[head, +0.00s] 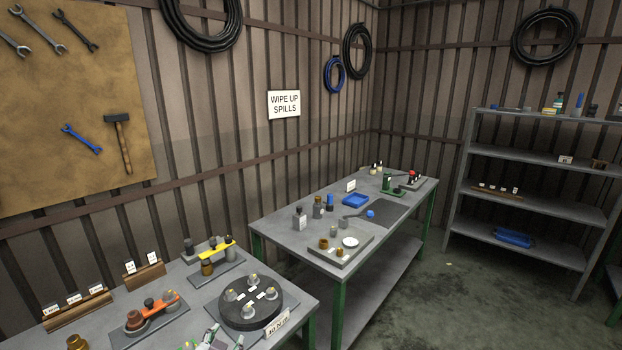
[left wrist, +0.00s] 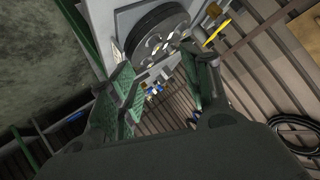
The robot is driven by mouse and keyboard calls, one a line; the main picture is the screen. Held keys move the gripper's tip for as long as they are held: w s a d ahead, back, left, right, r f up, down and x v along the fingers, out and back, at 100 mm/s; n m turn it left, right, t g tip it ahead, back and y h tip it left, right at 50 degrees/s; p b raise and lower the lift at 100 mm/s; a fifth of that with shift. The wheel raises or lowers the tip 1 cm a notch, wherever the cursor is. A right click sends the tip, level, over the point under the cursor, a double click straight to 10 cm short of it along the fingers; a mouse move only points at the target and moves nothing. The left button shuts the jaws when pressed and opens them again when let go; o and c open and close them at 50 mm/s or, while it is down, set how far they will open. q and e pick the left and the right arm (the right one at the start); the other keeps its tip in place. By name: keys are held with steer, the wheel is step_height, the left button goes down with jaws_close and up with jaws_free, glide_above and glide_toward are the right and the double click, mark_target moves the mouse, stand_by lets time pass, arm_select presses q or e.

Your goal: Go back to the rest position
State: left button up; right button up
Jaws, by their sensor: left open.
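My left gripper (left wrist: 158,64) shows in the left wrist view with its two green-padded fingers spread apart and nothing between them. Beyond the fingertips, a black round disc (left wrist: 150,32) lies on the grey near table. The same disc (head: 251,314) shows in the head view near the table's right end, with several small light-topped pieces on it. At the bottom edge of the head view, a green and grey shape (head: 212,339) is partly cut off, and I cannot tell whether it is my gripper. My right gripper is in neither view.
Near table: a yellow-topped fixture (head: 216,249), an orange-topped fixture (head: 150,312) and labelled wooden blocks (head: 77,311). A grey shelf (head: 540,202) stands right. Floor between them is clear.

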arm_select(q)
steer(key=s+a+f+n+g+h, duration=0.1)
steer(key=s+f+g, duration=0.35)
steer(key=s, duration=0.45)
steer(key=s+f+n+g, duration=0.2)
steer(key=s+f+g, duration=0.3)
steer(key=s, duration=0.4)
step_height(320, 180, down, 34)
steer(key=s, duration=0.2)
steer(key=s+a+f, duration=0.2)
steer(key=s+f, duration=0.8)
steer(key=s, duration=0.1)
steer(key=s+a+f+g, duration=0.1)
steer(key=s+a+f, duration=0.1)
steer(key=s+f, duration=0.8)
steer(key=shift+s+a+m, duration=0.15)
steer(key=shift+s+m, duration=0.25)
steer(key=shift+s, duration=0.45)
steer(key=shift+s+g, duration=0.1)
steer(key=shift+g, duration=0.15)
